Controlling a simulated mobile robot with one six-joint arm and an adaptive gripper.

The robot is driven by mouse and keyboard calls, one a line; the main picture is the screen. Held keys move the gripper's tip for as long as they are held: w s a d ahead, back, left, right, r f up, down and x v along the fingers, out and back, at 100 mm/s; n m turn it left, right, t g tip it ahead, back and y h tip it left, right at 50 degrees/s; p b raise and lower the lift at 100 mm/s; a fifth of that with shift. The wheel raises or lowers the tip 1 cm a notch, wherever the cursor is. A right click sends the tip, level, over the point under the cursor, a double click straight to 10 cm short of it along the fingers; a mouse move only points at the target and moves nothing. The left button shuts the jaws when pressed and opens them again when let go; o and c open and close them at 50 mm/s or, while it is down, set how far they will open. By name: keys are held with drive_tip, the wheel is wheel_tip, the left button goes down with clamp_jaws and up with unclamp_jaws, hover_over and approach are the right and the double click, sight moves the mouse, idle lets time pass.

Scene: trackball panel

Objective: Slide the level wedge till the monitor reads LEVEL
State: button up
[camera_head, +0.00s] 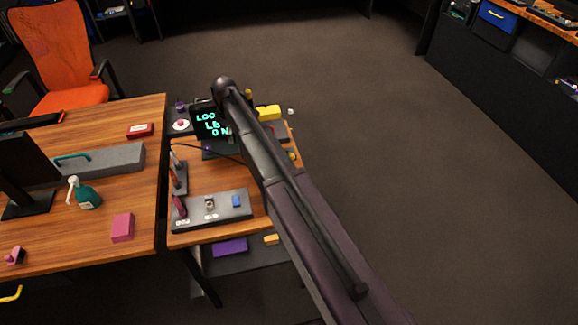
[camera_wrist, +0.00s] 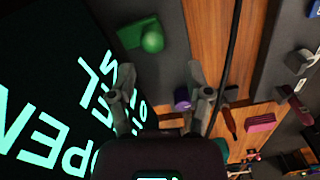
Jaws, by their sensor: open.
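The small black monitor (camera_head: 207,122) stands at the back of the wooden side table. Its cyan letters read "LOO", "LE" and "ON" in the head view, the rest being hidden by my arm. In the wrist view the monitor (camera_wrist: 45,95) fills the left side, with "OPEN" and part of another word showing at a slant. My gripper (camera_wrist: 163,105) is open, its fingers apart with nothing seen held. A purple round piece (camera_wrist: 182,99) shows between the fingers, beyond them. A green block with a green ball (camera_wrist: 139,36) lies above. I cannot tell which piece is the level wedge.
A grey switch panel (camera_head: 211,212) sits at the table's front. A black cable (camera_wrist: 232,45) crosses the wood. A yellow block (camera_head: 268,112) is behind my arm. A red-topped white disc (camera_head: 181,125) is left of the monitor. A larger desk (camera_head: 95,225) adjoins on the left.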

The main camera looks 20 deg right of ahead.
sight(235, 147)
drive_tip(key=shift+r+p, duration=5.4)
drive_tip(key=shift+r, duration=0.35)
drive_tip(key=s+d+f+m+b, duration=0.2)
drive_tip(key=s+d+m, duration=0.2)
drive_tip(key=s, duration=0.4)
drive_tip(key=s+d+f+m+b, duration=0.2)
drive_tip(key=s+d+m, duration=0.3)
drive_tip(key=s, duration=0.4)
drive_tip(key=s+d+f+m+b, duration=0.2)
drive_tip(key=s+d+m, duration=0.2)
drive_tip(key=s, duration=0.5)
drive_tip(key=shift+d+f+m+b, duration=0.15)
drive_tip(key=shift+f+m+b, duration=0.15)
drive_tip(key=shift+m, duration=0.5)
drive_tip(key=shift+s, duration=0.1)
drive_tip(key=shift+c, duration=0.6)
drive_tip(key=shift+s, duration=0.15)
